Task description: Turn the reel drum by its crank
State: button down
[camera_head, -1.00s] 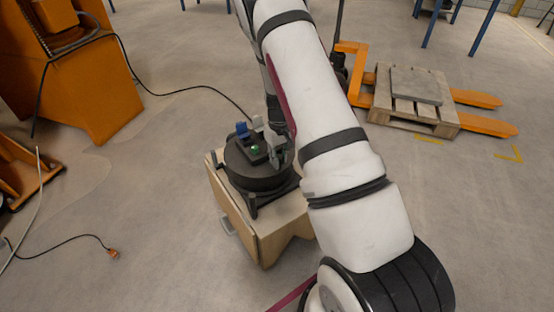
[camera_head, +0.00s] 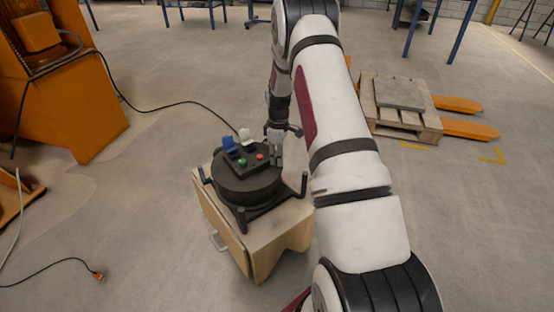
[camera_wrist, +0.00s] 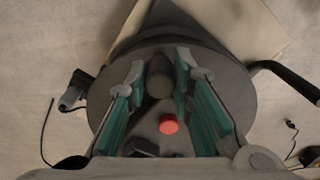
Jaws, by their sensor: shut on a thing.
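The reel drum (camera_head: 245,186) is a black round body on a dark footed base, on top of a wooden cabinet. Its top carries a dark block with blue and white upright parts and red and green buttons. My gripper (camera_head: 276,143) points down over the drum's far right edge. In the wrist view, the dark disc of the drum (camera_wrist: 230,82) lies below my teal-padded fingers (camera_wrist: 158,78), which are shut on a dark round knob (camera_wrist: 159,84), seemingly the crank's. A red button (camera_wrist: 168,124) shows between the fingers. The crank's arm is hard to make out.
The wooden cabinet (camera_head: 272,238) stands on open concrete floor. An orange machine (camera_head: 75,105) with a black cable is at left. A wooden pallet (camera_head: 410,118) with a slab sits on an orange pallet truck at right. A loose cable end (camera_head: 99,275) lies front left.

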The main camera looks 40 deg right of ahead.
jog(key=shift+w+d, duration=0.2)
dwell(0.4)
jog(key=c, duration=1.4)
grip_release()
notch_tip(320, 180, up, 12)
